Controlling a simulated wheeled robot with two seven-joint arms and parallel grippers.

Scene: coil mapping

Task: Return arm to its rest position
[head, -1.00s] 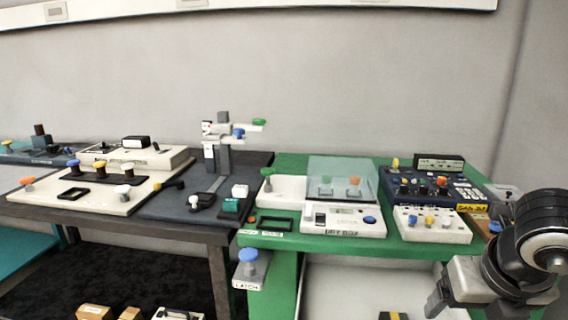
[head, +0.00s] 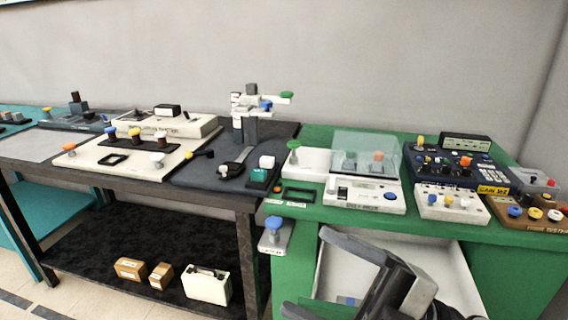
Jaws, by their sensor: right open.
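My right gripper (head: 304,270) is low in the head view, in front of the green bench. Its dark fingers point left and are spread apart, with nothing seen between them. Its pale and black wrist (head: 408,292) runs to the bottom edge. My left gripper is not in view.
The green bench (head: 455,232) holds a clear-lidded box (head: 365,150), a blue instrument (head: 455,168) and a white knob panel (head: 452,203). A latch block (head: 275,236) juts from its front left. A dark table (head: 215,190) with fixtures stands left. Small boxes (head: 130,268) lie on its lower shelf.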

